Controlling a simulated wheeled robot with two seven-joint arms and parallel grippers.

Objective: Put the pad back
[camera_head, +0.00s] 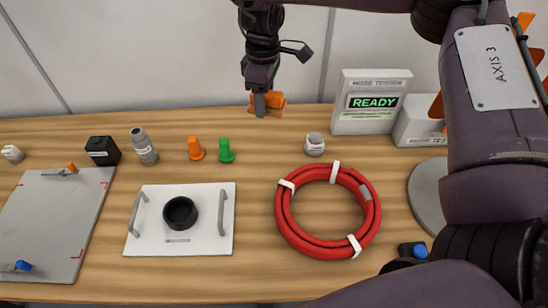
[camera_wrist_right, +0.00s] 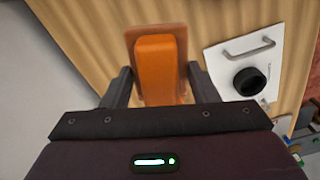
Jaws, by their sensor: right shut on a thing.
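My right gripper (camera_head: 263,100) hangs over the far part of the table, near the back edge. It is shut on an orange block with a flat brownish base, which I take to be the pad (camera_head: 273,99). In the right wrist view the pad (camera_wrist_right: 158,62) sits between the two fingers, its base spreading out beyond the block. The pad appears raised above the tabletop, though the exact gap is hard to tell. My left gripper is not in view.
A white plate (camera_head: 150,240) with two handles and a black round cup (camera_head: 180,213) lies front left of centre. A red hose coil (camera_head: 289,222) lies right.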

